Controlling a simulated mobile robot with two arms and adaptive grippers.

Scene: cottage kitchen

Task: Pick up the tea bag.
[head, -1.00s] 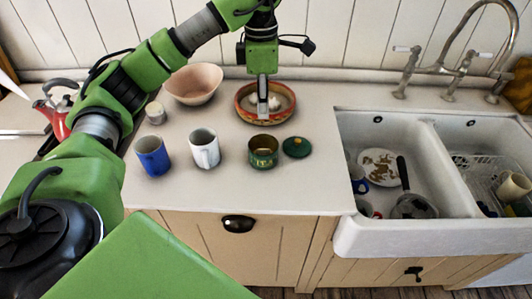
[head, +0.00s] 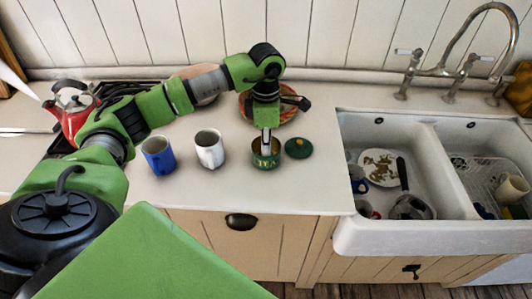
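A green tin (head: 266,163) with gold lettering that looks like TEA stands open on the counter. Its green lid (head: 299,148) lies to its right. My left gripper (head: 266,148) points straight down over the tin, its pale fingertips at or inside the mouth. I cannot tell whether the fingers are apart or closed. No tea bag shows; the inside of the tin is largely hidden by the fingers. My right gripper is not in view.
A white mug (head: 209,151) and a blue mug (head: 158,157) stand left of the tin. Behind my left arm are a patterned red bowl (head: 289,118) and a pale bowl. A red kettle (head: 72,118) is at far left. The sink (head: 375,238) holding dishes is at right.

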